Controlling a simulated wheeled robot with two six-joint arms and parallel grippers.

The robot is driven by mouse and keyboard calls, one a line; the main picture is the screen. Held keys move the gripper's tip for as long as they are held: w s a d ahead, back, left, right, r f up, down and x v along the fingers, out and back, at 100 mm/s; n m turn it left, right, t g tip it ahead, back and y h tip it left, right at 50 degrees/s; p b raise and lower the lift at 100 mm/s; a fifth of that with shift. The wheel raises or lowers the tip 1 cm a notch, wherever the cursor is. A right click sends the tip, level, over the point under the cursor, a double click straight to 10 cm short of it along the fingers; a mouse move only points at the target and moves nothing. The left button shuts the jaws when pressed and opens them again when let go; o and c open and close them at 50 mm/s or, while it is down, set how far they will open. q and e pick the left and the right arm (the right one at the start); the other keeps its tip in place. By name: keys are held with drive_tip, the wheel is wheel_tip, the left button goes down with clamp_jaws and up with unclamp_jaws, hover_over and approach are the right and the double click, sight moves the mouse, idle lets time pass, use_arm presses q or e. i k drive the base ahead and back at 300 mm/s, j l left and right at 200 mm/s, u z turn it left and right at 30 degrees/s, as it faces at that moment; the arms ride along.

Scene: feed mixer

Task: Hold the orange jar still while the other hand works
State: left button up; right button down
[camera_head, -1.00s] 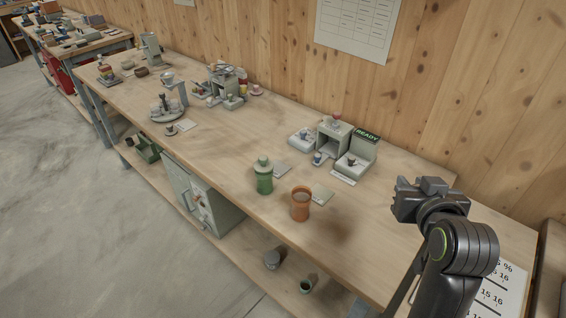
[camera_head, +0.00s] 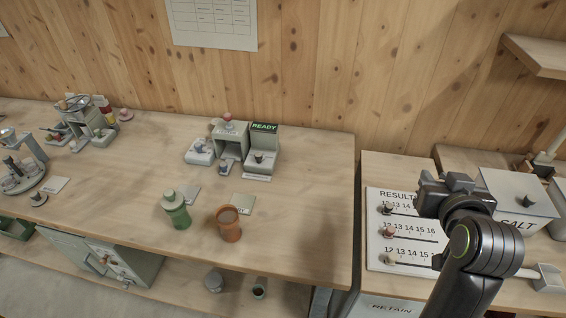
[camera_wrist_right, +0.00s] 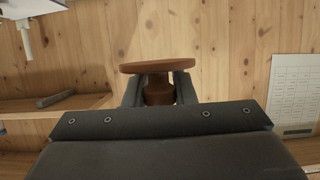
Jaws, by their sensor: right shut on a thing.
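The orange jar (camera_head: 229,224) stands upright and open on the bench, with brown contents showing at its mouth. My right gripper (camera_head: 447,190) is well to the right of the jar, raised over the results-board area. In the right wrist view, the right gripper (camera_wrist_right: 158,92) is shut on the knob of a brown-orange disc-shaped lid (camera_wrist_right: 157,67). The lid does not show in the head view. A green jar (camera_head: 176,211) with a pale green top stands just left of the orange jar. My left gripper is not in view.
A device with a READY display (camera_head: 262,150) stands behind the jars. A results board (camera_head: 400,228) with pegs lies on the right-hand bench, beside a SALT bin (camera_head: 520,205). A wall shelf (camera_head: 540,55) juts out at upper right. The bench right of the orange jar is clear.

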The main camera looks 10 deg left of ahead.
sight(226, 216)
drive_tip(key=j+z, duration=0.3)
drive_tip(key=j, duration=0.75)
drive_tip(key=k+j+z, duration=0.1)
drive_tip(key=j+z, duration=0.2)
drive_tip(key=j, duration=1.5)
drive_tip(key=k+j, duration=0.15)
drive_tip(key=j, duration=1.3)
drive_tip(key=k+z, duration=0.05)
